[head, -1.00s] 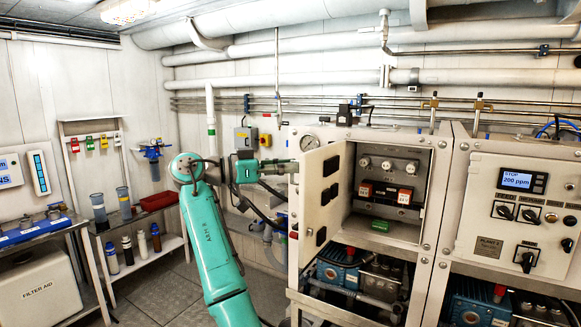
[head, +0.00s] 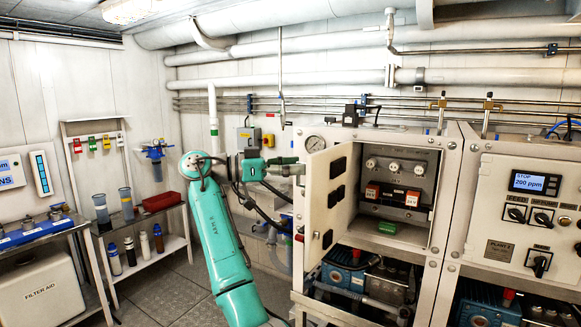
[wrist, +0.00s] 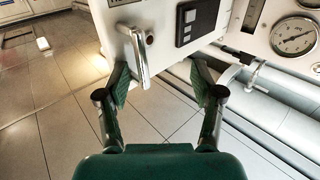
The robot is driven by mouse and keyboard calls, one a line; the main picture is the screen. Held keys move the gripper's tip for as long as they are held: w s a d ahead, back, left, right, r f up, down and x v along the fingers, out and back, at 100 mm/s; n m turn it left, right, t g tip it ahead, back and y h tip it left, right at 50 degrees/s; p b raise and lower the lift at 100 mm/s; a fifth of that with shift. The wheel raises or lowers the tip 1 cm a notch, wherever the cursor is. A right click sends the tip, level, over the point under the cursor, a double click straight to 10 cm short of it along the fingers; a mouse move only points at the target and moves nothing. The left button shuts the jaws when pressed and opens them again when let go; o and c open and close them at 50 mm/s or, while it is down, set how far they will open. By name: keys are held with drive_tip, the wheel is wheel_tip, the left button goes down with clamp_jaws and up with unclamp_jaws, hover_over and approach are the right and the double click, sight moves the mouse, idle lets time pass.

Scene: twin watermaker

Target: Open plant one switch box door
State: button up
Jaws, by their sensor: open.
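The plant one switch box door (head: 322,200) stands open in the head view, swung out at the left side of its box. Its inner face with dark switch backs faces right, and the box interior (head: 395,190) is exposed. My gripper (head: 292,165) is behind the door's outer side, its tips partly hidden. In the wrist view my gripper (wrist: 161,88) has its fingers spread apart, with nothing between them. A metal bar handle (wrist: 139,55) on a pale panel is just beyond the left finger; I cannot tell whether they touch.
The plant two panel (head: 525,215) with a display and knobs stands at right. A shelf (head: 150,258) with bottles is at left. Tiled floor between is clear.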

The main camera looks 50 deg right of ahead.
drive_tip(key=shift+f, duration=0.15)
drive_tip(key=shift+c, duration=0.3)
drive_tip(key=v, duration=1.2)
drive_tip(key=shift+a, duration=0.2)
